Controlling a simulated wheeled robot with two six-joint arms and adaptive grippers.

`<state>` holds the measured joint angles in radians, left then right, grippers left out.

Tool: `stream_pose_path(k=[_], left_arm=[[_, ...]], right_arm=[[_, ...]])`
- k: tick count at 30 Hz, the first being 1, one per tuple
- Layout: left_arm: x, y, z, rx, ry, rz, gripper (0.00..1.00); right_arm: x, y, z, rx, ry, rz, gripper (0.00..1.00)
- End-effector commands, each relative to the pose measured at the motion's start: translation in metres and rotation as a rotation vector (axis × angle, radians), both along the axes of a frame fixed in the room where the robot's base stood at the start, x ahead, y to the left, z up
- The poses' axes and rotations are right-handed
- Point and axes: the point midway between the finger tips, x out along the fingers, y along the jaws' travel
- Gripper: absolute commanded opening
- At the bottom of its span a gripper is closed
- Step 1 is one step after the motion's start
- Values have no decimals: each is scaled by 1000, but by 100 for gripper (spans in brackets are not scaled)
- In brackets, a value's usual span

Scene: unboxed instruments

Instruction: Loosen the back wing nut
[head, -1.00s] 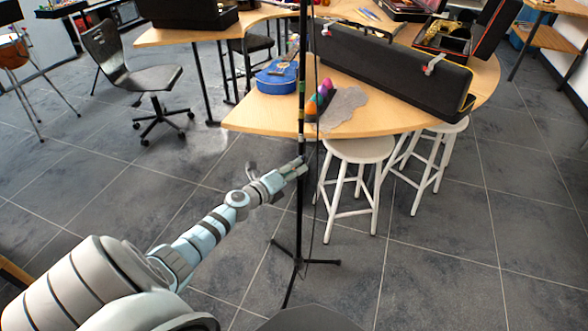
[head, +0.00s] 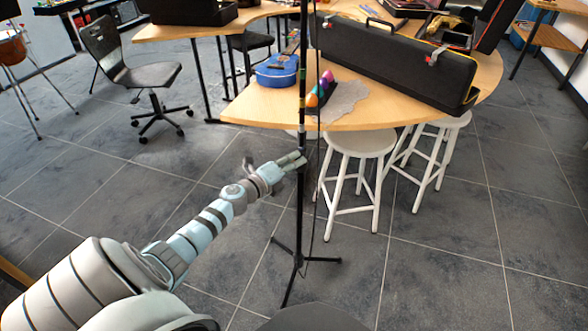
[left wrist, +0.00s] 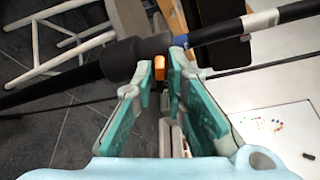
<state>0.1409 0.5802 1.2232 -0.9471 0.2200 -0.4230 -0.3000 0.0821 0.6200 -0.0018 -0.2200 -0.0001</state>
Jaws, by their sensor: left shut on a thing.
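A thin black stand (head: 299,205) rises upright from a tripod foot on the floor. My left gripper (head: 300,158) is at its pole, below the tabletop height, with its fingertips against the pole's collar area. In the left wrist view the pole crosses the top, with a thick black collar (left wrist: 138,58) just beyond the teal fingers (left wrist: 161,80). The fingers are shut on a small part at the collar. My right gripper is not in view.
A curved wooden table (head: 262,112) stands behind the pole, with a blue ukulele (head: 277,70), coloured egg-like items (head: 318,92) and a long black case (head: 395,65). A white stool (head: 357,143) is right of the pole. A cable hangs along the pole.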

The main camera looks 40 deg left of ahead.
Motion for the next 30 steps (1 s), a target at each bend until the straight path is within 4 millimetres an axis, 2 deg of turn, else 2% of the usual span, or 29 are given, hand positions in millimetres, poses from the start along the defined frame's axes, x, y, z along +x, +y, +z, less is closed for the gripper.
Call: stream_pose_path(k=[7, 8, 11, 25, 28, 30], left_arm=[[-1, 0, 0, -4, 2, 0, 0], [-1, 0, 0, -3, 2, 0, 18], [-1, 0, 0, -3, 2, 0, 33], [-1, 0, 1, 0, 3, 0, 33], [-1, 0, 4, 33, 15, 1, 33], [0, 0, 8, 90, 36, 2, 33]], right_arm=[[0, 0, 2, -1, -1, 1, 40], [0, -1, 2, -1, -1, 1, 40], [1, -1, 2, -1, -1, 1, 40], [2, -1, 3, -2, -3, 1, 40], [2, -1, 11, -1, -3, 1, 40], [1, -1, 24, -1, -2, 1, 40]])
